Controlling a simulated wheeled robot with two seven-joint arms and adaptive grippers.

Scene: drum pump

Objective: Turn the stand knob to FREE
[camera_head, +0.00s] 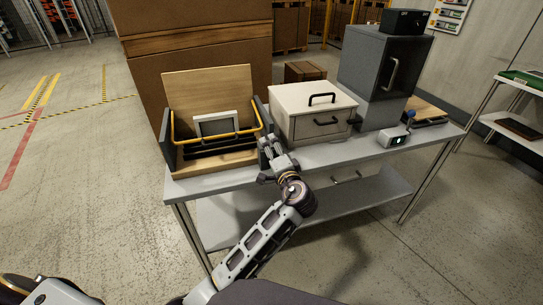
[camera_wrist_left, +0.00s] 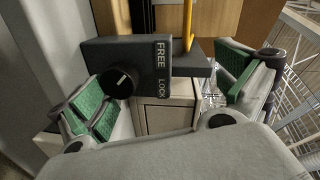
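The stand (camera_head: 166,140) has dark side panels, a wooden back board and a yellow bar (camera_head: 255,100). In the left wrist view, a black round stand knob (camera_wrist_left: 121,83) with a small white mark sits on a dark block (camera_wrist_left: 100,52). The words FREE and LOCK are printed sideways to its right; which one the mark points to is hard to tell. My left gripper (camera_head: 268,148) is at the stand's right side, by the table's front. Its green-padded fingers (camera_wrist_left: 166,88) are spread with nothing held; the knob is close to the left-hand finger. My right gripper is not seen.
A cream drawer box (camera_head: 290,125) stands just right of my gripper. A grey cabinet (camera_head: 372,70) and a small white device (camera_head: 392,138) are further right on the table (camera_head: 210,182). A large cardboard stack (camera_head: 190,50) is behind.

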